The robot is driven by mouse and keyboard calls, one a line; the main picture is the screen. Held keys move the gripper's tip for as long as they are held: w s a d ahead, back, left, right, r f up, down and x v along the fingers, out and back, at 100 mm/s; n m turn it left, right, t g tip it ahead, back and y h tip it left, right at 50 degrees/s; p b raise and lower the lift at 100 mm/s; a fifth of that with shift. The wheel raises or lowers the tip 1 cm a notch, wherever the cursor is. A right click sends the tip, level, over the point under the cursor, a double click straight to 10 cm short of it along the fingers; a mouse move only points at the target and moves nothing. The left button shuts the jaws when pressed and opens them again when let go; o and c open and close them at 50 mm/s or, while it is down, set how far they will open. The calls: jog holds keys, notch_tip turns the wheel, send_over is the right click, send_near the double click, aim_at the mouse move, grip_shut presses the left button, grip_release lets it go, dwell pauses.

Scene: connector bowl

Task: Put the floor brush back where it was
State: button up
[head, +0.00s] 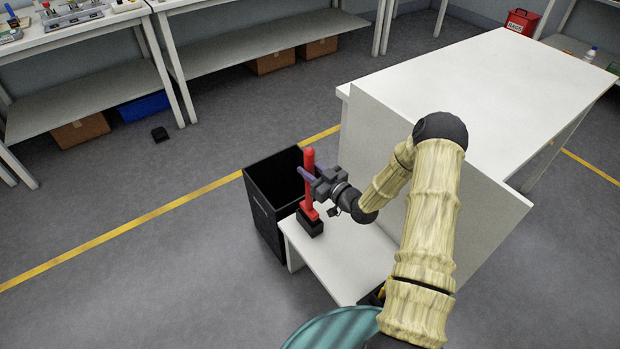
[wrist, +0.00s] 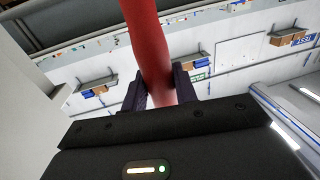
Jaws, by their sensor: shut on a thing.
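The floor brush (head: 310,178) has a red handle and a dark block-shaped head (head: 311,223). It stands upright at the left end of a low white shelf (head: 345,262); I cannot tell whether the head rests on the surface or hangs just above it. My gripper (head: 306,174) is shut around the red handle from the right. In the wrist view the handle (wrist: 148,45) runs between the two dark fingers (wrist: 160,90). The brush head is out of the wrist view.
A black open bin (head: 268,200) stands directly left of the low shelf. A tall white table (head: 480,90) with a side panel is to the right. A teal round thing (head: 335,330) is at the bottom. Floor at left is clear.

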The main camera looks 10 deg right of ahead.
jog(key=shift+f, duration=1.7)
jog(key=shift+f+b, duration=0.25)
jog(key=shift+b, duration=0.15)
jog(key=o, duration=1)
jog(key=shift+r, duration=0.1)
jog(key=shift+c, duration=0.2)
jog(key=shift+r+p, duration=0.2)
jog(key=shift+p, duration=0.1)
jog(key=v, duration=1.2)
jog(key=shift+a, duration=0.1)
